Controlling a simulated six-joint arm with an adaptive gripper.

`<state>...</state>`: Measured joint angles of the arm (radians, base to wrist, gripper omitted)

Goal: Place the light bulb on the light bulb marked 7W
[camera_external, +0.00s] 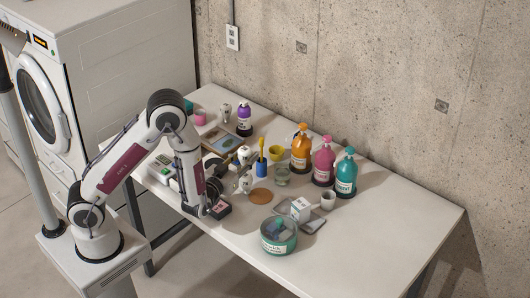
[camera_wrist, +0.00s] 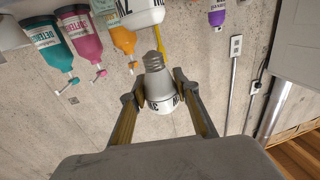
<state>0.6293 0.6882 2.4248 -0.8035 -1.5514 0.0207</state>
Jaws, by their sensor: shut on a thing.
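My gripper (camera_wrist: 158,97) is shut on a white light bulb (camera_wrist: 155,84), its two fingers on either side of it. In the wrist view the bulb's grey screw base points up the picture, and its lettering is partly hidden by the fingers. A second white bulb (camera_wrist: 141,12) with large dark lettering is cut off at the top edge, close to the held bulb's base; the lettering looks upside down, perhaps 7W. In the external view one white bulb (camera_external: 245,154) is near the fingers and another (camera_external: 244,183) is lower. A third bulb (camera_external: 226,109) stands farther back.
Orange (camera_external: 301,150), pink (camera_external: 323,161) and teal (camera_external: 345,173) bottles stand to the right, a purple bottle (camera_external: 244,120) behind. A blue holder (camera_external: 262,168), yellow cup (camera_external: 277,153) and teal tub (camera_external: 278,236) are close by. The table's right end (camera_external: 400,225) is clear.

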